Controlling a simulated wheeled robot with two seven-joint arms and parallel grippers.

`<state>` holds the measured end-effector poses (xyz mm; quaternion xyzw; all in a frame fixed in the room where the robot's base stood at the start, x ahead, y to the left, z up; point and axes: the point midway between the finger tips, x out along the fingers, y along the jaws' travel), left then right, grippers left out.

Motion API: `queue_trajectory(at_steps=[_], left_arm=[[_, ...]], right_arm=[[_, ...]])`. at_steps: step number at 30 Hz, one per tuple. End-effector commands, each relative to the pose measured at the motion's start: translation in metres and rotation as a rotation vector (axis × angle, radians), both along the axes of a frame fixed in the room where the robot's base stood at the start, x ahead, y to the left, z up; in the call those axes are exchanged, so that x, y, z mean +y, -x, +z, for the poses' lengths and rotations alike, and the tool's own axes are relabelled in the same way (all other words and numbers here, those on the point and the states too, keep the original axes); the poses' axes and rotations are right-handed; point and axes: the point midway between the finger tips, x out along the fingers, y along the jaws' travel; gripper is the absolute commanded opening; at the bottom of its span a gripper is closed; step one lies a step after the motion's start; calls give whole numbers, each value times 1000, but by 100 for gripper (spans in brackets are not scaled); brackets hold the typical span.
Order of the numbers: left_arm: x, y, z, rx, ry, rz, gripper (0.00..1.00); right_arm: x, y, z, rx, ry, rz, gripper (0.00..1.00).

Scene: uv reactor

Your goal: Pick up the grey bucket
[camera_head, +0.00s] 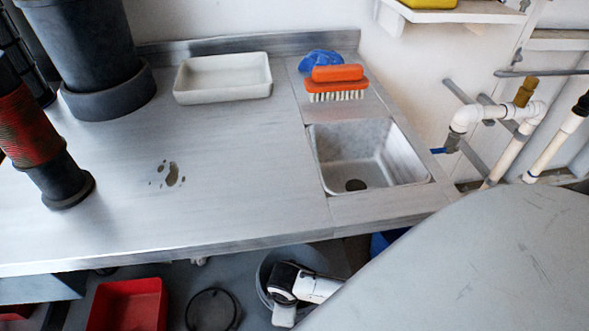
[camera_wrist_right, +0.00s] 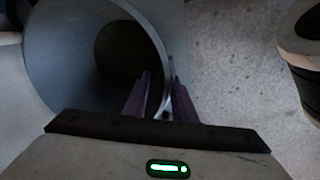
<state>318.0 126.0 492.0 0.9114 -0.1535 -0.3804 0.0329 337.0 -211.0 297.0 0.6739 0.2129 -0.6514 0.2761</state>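The grey bucket (camera_head: 306,257) stands on the floor below the counter's front edge in the head view, partly hidden by my right wrist and gripper (camera_head: 284,288). In the right wrist view the bucket (camera_wrist_right: 62,52) fills the upper left, with its mouth facing the camera and its inside dark. My right gripper (camera_wrist_right: 158,80) is at its rim there. One finger is over the inside and the other is outside the wall, with a visible gap between them. I cannot tell whether either finger touches the wall. My left gripper is not in view.
The metal counter (camera_head: 240,200) overhangs the bucket, with a sink (camera_head: 375,160) at its right. A red crate (camera_head: 128,304) and a dark round object (camera_head: 212,310) lie left of the bucket. Speckled floor (camera_wrist_right: 235,70) shows beside the bucket.

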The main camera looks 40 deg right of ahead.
Motion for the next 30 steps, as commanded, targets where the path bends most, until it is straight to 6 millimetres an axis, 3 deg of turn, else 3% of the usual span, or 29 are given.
queue_trajectory(at_steps=[1,6,14,18,30], left_arm=[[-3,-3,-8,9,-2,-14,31],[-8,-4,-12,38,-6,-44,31],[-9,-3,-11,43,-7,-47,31],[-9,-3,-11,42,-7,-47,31],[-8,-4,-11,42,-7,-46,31]], right_arm=[[0,1,-14,0,0,0,24],[-1,-1,-27,-1,1,1,24],[-2,-1,-27,-1,0,0,23],[-2,-1,-27,-1,0,0,0],[-2,-1,-26,-1,0,0,0]])
